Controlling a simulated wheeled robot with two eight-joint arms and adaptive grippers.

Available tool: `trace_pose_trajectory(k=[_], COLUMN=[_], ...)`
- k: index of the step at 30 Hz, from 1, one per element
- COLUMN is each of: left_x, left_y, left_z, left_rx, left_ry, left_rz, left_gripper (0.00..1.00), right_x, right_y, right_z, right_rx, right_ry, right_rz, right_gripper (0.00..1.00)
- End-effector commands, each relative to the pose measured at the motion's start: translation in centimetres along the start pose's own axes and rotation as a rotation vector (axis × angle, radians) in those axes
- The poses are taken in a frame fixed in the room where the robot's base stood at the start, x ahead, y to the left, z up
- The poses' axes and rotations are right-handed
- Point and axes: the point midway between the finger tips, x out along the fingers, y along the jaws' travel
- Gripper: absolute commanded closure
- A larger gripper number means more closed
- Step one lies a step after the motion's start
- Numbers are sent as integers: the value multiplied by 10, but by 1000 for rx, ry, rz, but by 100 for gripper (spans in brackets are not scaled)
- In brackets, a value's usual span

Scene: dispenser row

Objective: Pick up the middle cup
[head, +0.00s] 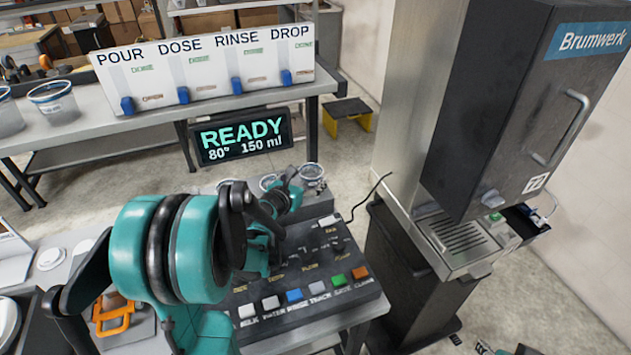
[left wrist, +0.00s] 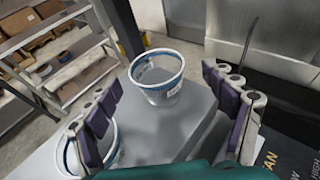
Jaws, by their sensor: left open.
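Clear cups with blue-white rims stand in a row on a grey surface behind the button panel. My left gripper (head: 286,190) is open and empty, close to the middle and right cups. In the left wrist view one cup (left wrist: 157,78) stands upright beyond the open fingers (left wrist: 172,112). A nearer cup (left wrist: 72,158) is partly hidden behind the left finger. Dark parts at the head view's lower right edge may be my right gripper.
The button panel (head: 305,292) lies in front of the cups. A READY display (head: 243,137) stands behind them. The Brumwerk dispenser (head: 500,110) rises at the right, with a drip tray (head: 458,238). A back bench holds more cups (head: 53,101) and a labelled board (head: 205,68).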

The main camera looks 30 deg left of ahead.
Motion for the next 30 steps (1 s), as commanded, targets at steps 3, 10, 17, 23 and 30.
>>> trace_pose_trajectory(k=[3, 10, 17, 23, 30], left_x=[14, 47, 48, 48, 48], left_y=[2, 4, 4, 4, 3], left_z=[-2, -2, -1, -1, -1], left_rx=[1, 2, 3, 3, 4], left_ry=[0, 0, 1, 1, 1], left_rz=[-1, -1, 0, -1, -1], left_gripper=[16, 16, 16, 60, 61], right_x=[6, 14, 14, 14, 14], right_y=[0, 0, 0, 0, 0], right_z=[4, 10, 10, 10, 10], right_rx=[0, 0, 0, 0, 0], right_ry=[0, 0, 0, 0, 0], right_rz=[0, 0, 0, 0, 0], right_gripper=[60, 60, 60, 60, 60])
